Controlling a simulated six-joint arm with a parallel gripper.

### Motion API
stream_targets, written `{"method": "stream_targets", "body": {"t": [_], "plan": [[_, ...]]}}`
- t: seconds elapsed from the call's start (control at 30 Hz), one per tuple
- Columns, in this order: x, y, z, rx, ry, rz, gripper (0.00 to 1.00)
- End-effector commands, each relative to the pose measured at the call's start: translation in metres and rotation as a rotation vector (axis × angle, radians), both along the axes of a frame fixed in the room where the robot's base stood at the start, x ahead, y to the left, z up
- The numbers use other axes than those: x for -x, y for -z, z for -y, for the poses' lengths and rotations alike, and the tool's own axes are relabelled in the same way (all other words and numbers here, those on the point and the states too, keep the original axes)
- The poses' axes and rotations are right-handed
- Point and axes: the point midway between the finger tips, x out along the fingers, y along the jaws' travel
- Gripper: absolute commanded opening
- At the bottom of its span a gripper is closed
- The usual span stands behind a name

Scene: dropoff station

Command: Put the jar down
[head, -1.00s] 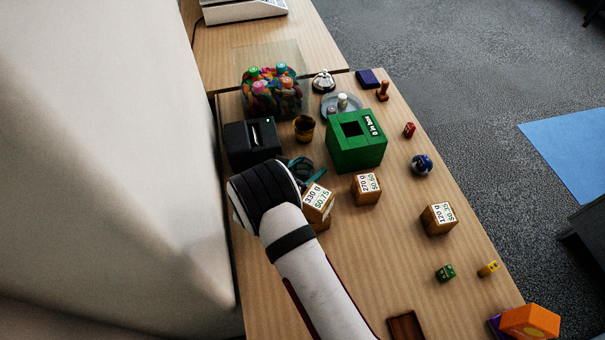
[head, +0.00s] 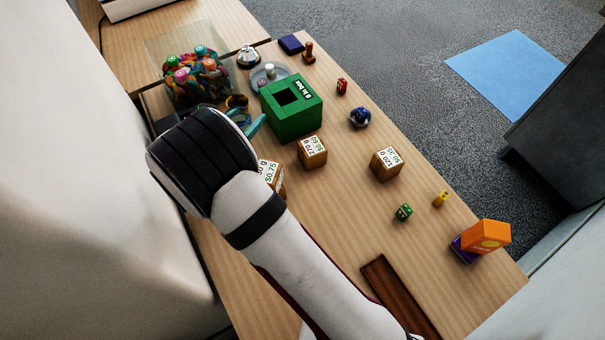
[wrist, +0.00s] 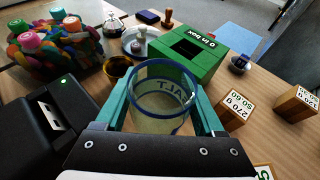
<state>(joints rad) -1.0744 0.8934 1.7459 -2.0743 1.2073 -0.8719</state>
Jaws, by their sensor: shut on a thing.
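A clear glass jar (wrist: 160,118) with a blue rim and letters on its side, seen reversed, is in the wrist view. My gripper (wrist: 162,92) is shut on it, with a teal finger on either side. The jar is empty as far as I can see. I cannot tell whether the jar's base touches the table.
A black device (wrist: 50,125) stands close left of my gripper, with a brown cup (wrist: 118,68) beyond. Price-tagged wooden blocks (head: 312,152) (head: 387,164) are to the right. The table's (head: 340,215) near middle is mostly clear.

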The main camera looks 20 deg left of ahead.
Motion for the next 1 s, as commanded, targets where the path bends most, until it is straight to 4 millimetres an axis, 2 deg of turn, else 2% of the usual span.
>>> {"method": "stream_targets", "body": {"t": [0.2, 0.27, 0.57, 0.8, 1.0], "plan": [[0.000, -0.041, -0.001, -0.005, 0.000, 0.002, 0.05], [0.001, -0.045, 0.005, -0.002, 0.009, -0.002, 0.05], [0.017, -0.038, 0.071, -0.006, 0.140, -0.019, 0.05], [0.042, -0.037, 0.146, -0.005, 0.284, -0.020, 0.05], [0.061, -0.040, 0.194, -0.004, 0.375, -0.010, 0.05]]}}
